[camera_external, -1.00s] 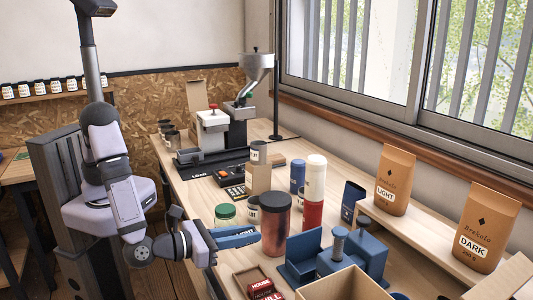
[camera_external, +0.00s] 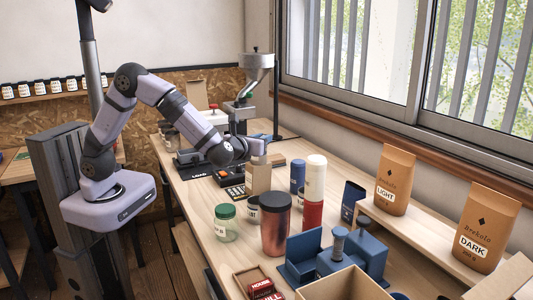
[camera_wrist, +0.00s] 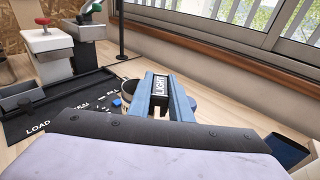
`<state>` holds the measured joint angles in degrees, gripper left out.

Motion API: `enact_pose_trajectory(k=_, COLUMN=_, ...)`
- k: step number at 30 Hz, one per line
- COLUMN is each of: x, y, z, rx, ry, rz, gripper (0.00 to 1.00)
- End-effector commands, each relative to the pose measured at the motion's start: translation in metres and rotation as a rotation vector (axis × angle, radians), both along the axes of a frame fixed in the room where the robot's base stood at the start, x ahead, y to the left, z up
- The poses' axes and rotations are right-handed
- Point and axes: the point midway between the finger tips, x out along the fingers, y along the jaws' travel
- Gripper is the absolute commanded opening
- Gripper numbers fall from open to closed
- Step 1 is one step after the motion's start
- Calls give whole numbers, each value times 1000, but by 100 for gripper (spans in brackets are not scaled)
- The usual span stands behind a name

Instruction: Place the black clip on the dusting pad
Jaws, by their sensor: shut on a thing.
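My gripper (camera_wrist: 161,80) has two blue fingers and is shut on a small black piece (camera_wrist: 159,90) with a white label that seems to read LIGHT. I take this piece for the black clip; it sits between the fingers near their tips. In the external view my gripper (camera_external: 256,147) is over the back part of the bench, near the dark mat, and the held clip cannot be made out there. I cannot tell which surface is the dusting pad.
A cardboard box (camera_external: 258,178) stands close to my gripper. A funnel machine (camera_external: 258,75) stands behind.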

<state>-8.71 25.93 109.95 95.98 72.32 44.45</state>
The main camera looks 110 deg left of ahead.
Motion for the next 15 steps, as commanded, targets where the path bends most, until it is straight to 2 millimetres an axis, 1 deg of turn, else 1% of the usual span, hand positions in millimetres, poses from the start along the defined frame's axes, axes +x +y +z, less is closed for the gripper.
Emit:
enact_pose_trajectory(k=1, x=-4, y=22, z=-3, rx=1, ry=-3, rz=21, gripper=0)
enact_pose_trajectory(k=5, x=-14, y=73, z=2, rx=2, ry=-4, rz=55, gripper=0)
enact_pose_trajectory(k=6, x=-18, y=89, z=5, rx=2, ry=-5, rz=65, gripper=0)
enact_pose_trajectory(k=8, x=-27, y=114, z=9, rx=3, ry=-4, rz=81, gripper=0)
enact_pose_trajectory(k=9, x=-33, y=130, z=13, rx=2, ry=-5, rz=92, gripper=0)
enact_pose_trajectory(k=11, x=-43, y=154, z=16, rx=4, ry=-4, rz=104, gripper=0)
enact_pose_trajectory(k=13, x=-51, y=181, z=12, rx=3, ry=-2, rz=101, gripper=0)
enact_pose_trajectory(k=15, x=-51, y=202, z=3, rx=3, ry=0, rz=76, gripper=0)
